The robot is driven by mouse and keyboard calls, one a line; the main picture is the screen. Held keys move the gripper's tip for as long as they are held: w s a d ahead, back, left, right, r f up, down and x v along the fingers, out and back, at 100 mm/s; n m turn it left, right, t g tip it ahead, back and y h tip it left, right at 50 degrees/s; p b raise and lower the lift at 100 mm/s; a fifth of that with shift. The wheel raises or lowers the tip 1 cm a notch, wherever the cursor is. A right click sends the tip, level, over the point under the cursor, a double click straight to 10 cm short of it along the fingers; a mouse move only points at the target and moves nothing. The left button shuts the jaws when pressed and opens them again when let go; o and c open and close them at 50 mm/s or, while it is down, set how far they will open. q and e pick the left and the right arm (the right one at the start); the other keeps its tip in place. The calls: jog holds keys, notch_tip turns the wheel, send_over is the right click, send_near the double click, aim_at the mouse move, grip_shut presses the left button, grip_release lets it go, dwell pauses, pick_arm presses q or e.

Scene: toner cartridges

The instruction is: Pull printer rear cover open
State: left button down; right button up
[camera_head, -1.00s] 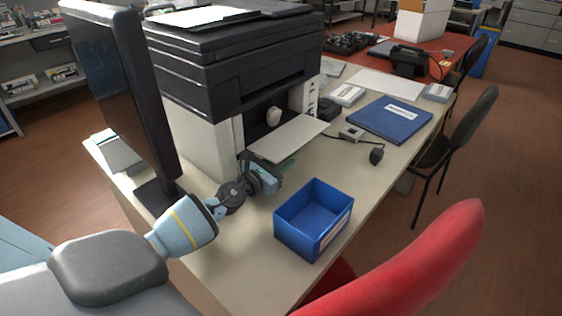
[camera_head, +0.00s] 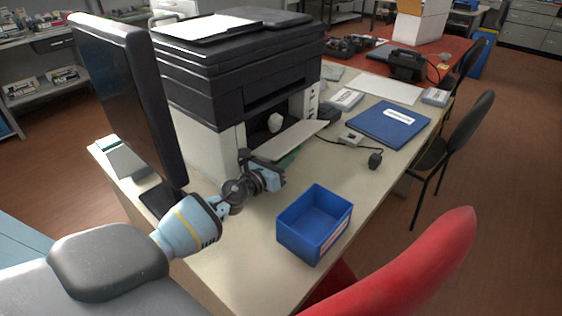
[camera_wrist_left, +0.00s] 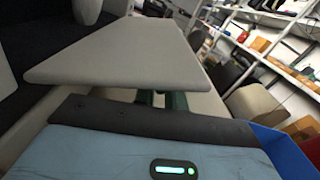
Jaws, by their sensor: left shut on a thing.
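The black-and-white printer (camera_head: 235,75) stands on the desk. Its open cover, a light grey flap (camera_head: 292,140), sticks out from the lower front, slightly tilted. In the left wrist view the flap (camera_wrist_left: 130,52) fills the upper middle, its near edge just beyond the wrist housing. My left gripper (camera_head: 287,159) is at the flap's near lower side, shut on its edge. Its green fingers show partly below the flap in the left wrist view (camera_wrist_left: 162,99); the contact itself is hidden. My right gripper is not in view.
A blue open bin (camera_head: 314,222) stands on the desk close to my left gripper. A black monitor (camera_head: 128,100) stands left of the printer. A red chair (camera_head: 410,270) is at the desk's front edge.

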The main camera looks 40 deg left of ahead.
pick_arm(q)
jog(key=shift+r, duration=0.25)
jog(key=c, duration=1.5)
grip_release()
jog(key=shift+s+f, duration=0.1)
jog(key=shift+s, duration=0.2)
jog(key=shift+s+a, duration=0.15)
jog(key=shift+s, duration=1.65)
jog(key=shift+s+a, duration=0.1)
jog(key=shift+s, duration=1.7)
